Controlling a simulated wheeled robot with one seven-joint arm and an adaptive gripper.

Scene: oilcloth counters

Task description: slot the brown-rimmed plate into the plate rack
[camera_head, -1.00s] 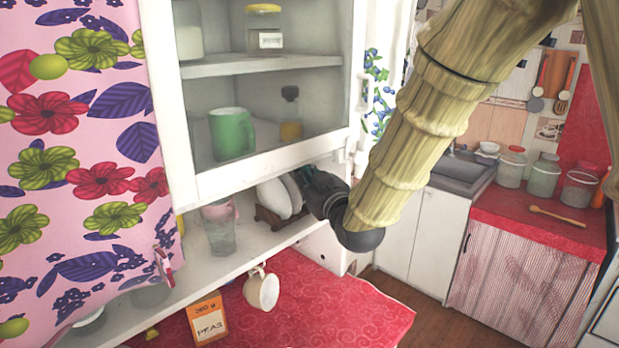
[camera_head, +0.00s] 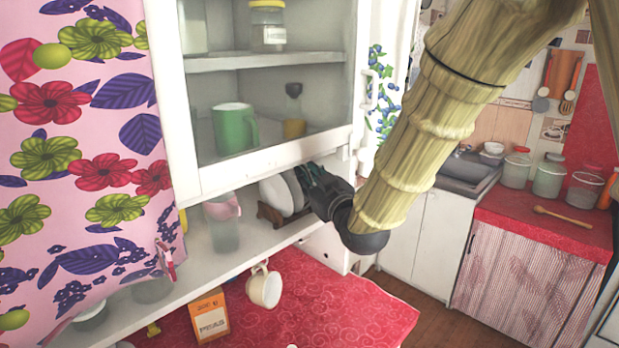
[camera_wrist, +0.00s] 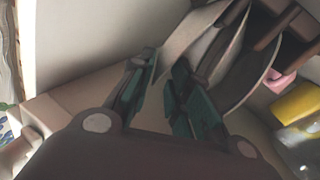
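The brown plate rack (camera_head: 268,214) stands on the white shelf below the glass cabinet. Two pale plates stand on edge in it, a left plate (camera_head: 274,196) and a right plate (camera_head: 293,190). In the wrist view a plate with a brown rim (camera_wrist: 239,62) stands by the rack's brown bars (camera_wrist: 296,26), and a pale plate edge (camera_wrist: 190,38) lies just beyond my fingertips. My gripper (camera_head: 312,180) is right of the plates, close to them.
A glass pitcher (camera_head: 223,228) stands on the shelf (camera_head: 202,262) left of the rack. The cabinet (camera_head: 270,168) hangs close above. A hanging mug (camera_head: 264,287) and an orange peas box (camera_head: 208,316) are below, by the red cloth counter (camera_head: 340,312).

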